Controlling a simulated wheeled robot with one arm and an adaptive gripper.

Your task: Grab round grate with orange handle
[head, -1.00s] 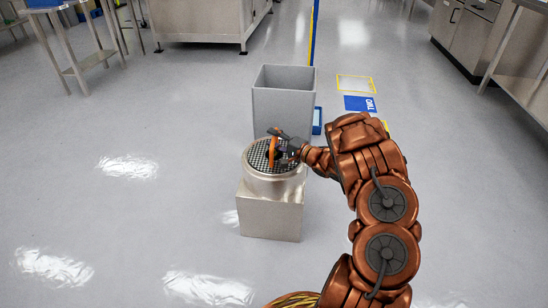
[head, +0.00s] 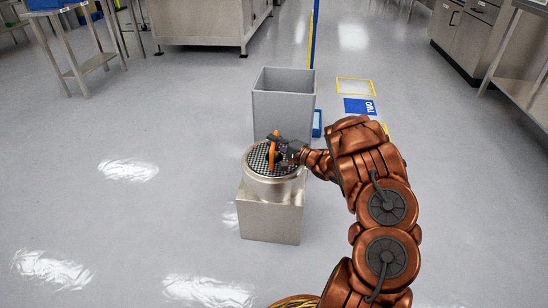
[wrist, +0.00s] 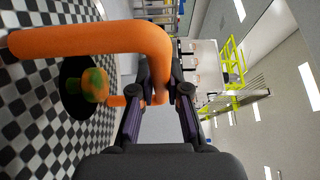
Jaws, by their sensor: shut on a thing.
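The round grate (head: 259,163) has a dark checkered top and sits in the top of a round metal vessel (head: 270,186). Its orange handle (head: 272,152) stands up from the middle. My gripper (head: 281,146) is at the handle from the right. In the wrist view the orange handle (wrist: 100,40) bends down between the two fingers of my gripper (wrist: 161,80), which are shut on it. The checkered grate surface (wrist: 40,110) fills the left of that view, with a dark round hub (wrist: 85,88) beside the handle.
The vessel stands on a square metal block (head: 270,215). An open grey bin (head: 284,108) stands just behind it. A blue floor sign (head: 360,106) and a yellow-outlined floor patch (head: 356,86) lie to the right. The floor on the left is clear.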

